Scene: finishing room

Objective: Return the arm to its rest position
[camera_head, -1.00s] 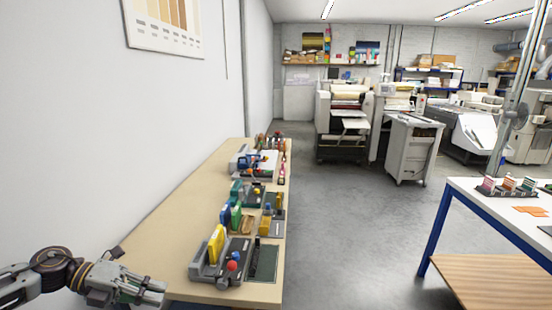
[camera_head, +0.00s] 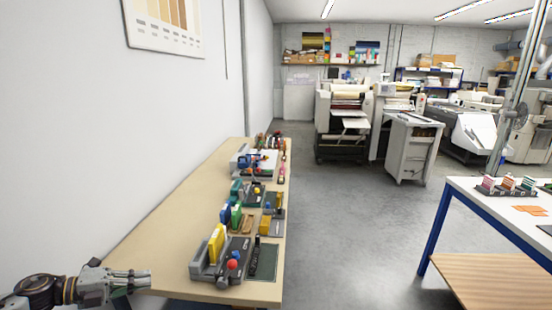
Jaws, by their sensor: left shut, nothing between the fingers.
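My left arm comes in at the lower left corner of the head view. Its gripper (camera_head: 138,280) is shut with nothing in it, beside the near left end of the long wooden-topped bench (camera_head: 183,222). The gripper points right and looks close to the bench's near edge; I cannot tell whether they touch. My right arm and gripper do not show.
On the bench, a grey fixture with a yellow block (camera_head: 217,244) and a red ball (camera_head: 232,265) stands nearest, with several more tools behind. A white table with blue legs (camera_head: 492,209) stands right. The grey floor (camera_head: 345,235) between is clear.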

